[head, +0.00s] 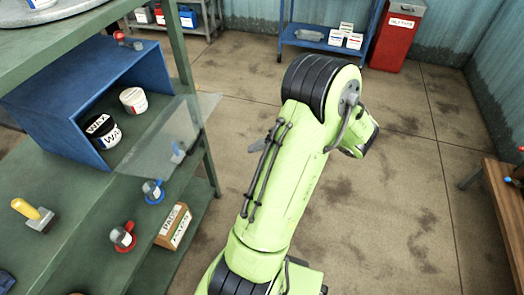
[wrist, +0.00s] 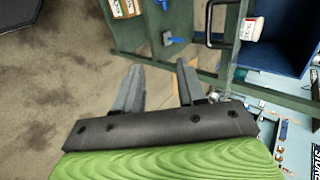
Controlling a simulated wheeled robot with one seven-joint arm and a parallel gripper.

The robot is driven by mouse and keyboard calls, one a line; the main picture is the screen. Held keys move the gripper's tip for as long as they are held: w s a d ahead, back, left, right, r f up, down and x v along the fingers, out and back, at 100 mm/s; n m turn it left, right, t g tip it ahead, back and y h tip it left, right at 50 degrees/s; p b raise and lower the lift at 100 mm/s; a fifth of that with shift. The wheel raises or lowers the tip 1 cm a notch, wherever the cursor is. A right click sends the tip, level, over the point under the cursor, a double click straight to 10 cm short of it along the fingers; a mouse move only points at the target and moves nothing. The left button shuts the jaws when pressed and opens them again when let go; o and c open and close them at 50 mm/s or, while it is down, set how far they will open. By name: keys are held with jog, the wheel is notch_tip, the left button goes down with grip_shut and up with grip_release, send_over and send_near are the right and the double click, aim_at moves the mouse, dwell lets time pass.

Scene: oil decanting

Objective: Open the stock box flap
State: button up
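The stock box (head: 62,92) is a blue box on the green shelf unit, its front opening uncovered in the head view. Its flap (head: 150,142) is a see-through panel that extends outward from the lower front edge of the box. In the wrist view the box (wrist: 285,40) is at the upper right, and a dark U-shaped handle (wrist: 209,30) shows left of it, on what seems to be the clear flap. My gripper (wrist: 158,66) is open with nothing between its fingers, below and left of the handle and apart from it. My arm mostly hides the gripper in the head view.
Tins (head: 104,130) stand in the box. A blue-topped item (head: 153,191), a red-topped item (head: 123,236) and a labelled wooden box (head: 174,226) are on the shelves. A red bin (head: 398,35) stands at the back, a wooden bench (head: 505,205) at right. The floor between is clear.

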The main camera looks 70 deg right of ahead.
jog(key=p+v, duration=0.7)
jog(key=v, duration=0.9)
jog(key=shift+f, duration=0.15)
